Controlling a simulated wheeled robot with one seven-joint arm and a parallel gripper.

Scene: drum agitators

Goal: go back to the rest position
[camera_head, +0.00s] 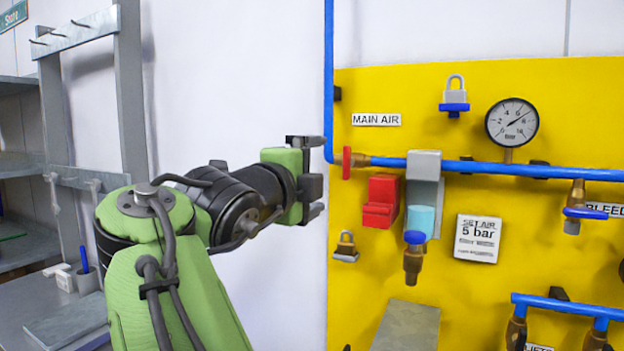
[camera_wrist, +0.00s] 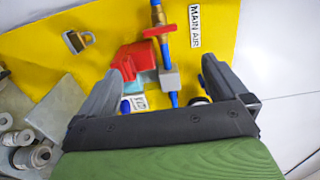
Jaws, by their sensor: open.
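My green and black arm reaches in from the lower left in the head view. My gripper (camera_head: 318,180) is near the left edge of the yellow panel (camera_head: 560,100), left of the red valve handle (camera_head: 347,162) on the blue air pipe (camera_head: 500,168). In the wrist view my gripper (camera_wrist: 160,85) has its two fingers spread apart, with nothing held between them. The red handle (camera_wrist: 160,31) and a red block (camera_wrist: 135,60) show beyond the fingers. I cannot tell the exact gap to the handle.
The panel carries a gauge (camera_head: 511,122), a grey padlock (camera_head: 454,90), a brass padlock (camera_head: 346,246), a red block (camera_head: 381,201) and a filter unit (camera_head: 421,215). A grey rack (camera_head: 133,90) and a bench (camera_head: 40,305) stand at left. White wall (camera_head: 235,70) lies between.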

